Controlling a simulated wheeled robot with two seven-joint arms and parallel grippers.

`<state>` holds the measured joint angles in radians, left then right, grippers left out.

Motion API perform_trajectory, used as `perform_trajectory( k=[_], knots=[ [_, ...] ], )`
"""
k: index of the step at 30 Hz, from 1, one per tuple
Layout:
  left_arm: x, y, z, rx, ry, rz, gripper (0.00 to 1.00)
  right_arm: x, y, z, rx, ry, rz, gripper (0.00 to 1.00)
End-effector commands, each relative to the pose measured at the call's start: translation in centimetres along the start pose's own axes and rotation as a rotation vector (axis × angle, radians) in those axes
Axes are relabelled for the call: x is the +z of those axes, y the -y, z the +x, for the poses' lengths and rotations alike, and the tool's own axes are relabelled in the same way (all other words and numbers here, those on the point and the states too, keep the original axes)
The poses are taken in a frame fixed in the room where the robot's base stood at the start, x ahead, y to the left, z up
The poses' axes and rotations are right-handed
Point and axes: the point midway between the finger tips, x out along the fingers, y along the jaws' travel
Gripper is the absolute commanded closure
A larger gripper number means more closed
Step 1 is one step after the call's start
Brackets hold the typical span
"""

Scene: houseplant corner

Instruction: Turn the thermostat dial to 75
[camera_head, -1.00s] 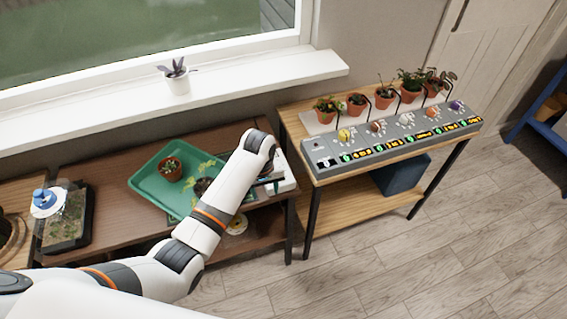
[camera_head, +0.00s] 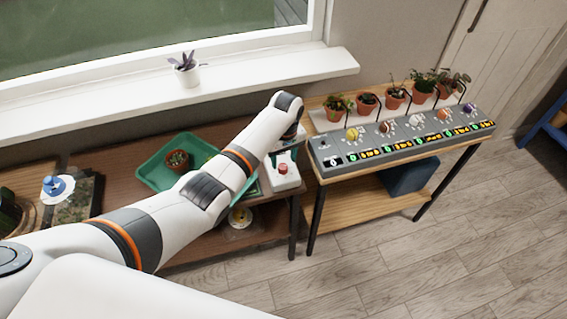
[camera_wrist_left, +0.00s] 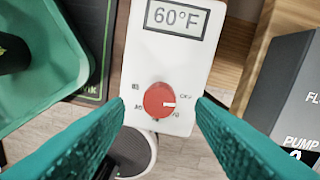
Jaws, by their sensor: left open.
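The thermostat (camera_wrist_left: 175,70) is a white box whose display (camera_wrist_left: 177,17) reads 60°F in the left wrist view. In the head view the thermostat (camera_head: 287,182) lies on the right end of the brown table, with the dial (camera_head: 283,169) on top. My left gripper (camera_wrist_left: 161,104) is open and empty, its teal fingers spread on either side of the dial in the wrist view, with gaps. My right gripper is not in view.
A green tray (camera_head: 152,178) with a potted plant (camera_head: 177,161) is left of the thermostat. A grey control panel (camera_head: 400,138) with several knobs stands on the wooden table to the right, with several potted plants behind it. A white-potted plant (camera_head: 186,75) is on the windowsill.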

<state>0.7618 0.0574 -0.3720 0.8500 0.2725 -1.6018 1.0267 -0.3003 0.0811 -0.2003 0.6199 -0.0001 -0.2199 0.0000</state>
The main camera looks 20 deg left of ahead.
Motion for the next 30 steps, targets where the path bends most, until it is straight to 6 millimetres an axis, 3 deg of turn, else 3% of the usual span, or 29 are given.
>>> perform_trajectory(
  k=[6,16,17,25,30],
  knots=[
    [0.0,0.0,2.4,0.0,0.0,0.0,0.5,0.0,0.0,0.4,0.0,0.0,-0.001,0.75],
    [0.0,0.0,2.8,-0.001,0.001,0.001,0.5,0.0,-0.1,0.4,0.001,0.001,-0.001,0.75],
    [0.0,0.0,2.7,-0.001,0.001,0.001,0.52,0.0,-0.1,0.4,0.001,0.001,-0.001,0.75],
    [0.0,0.0,2.7,-0.001,0.001,0.0,0.95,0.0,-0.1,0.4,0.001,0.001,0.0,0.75],
    [0.0,0.0,2.7,0.0,0.001,0.009,0.95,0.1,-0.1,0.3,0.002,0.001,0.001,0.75]
  ],
)
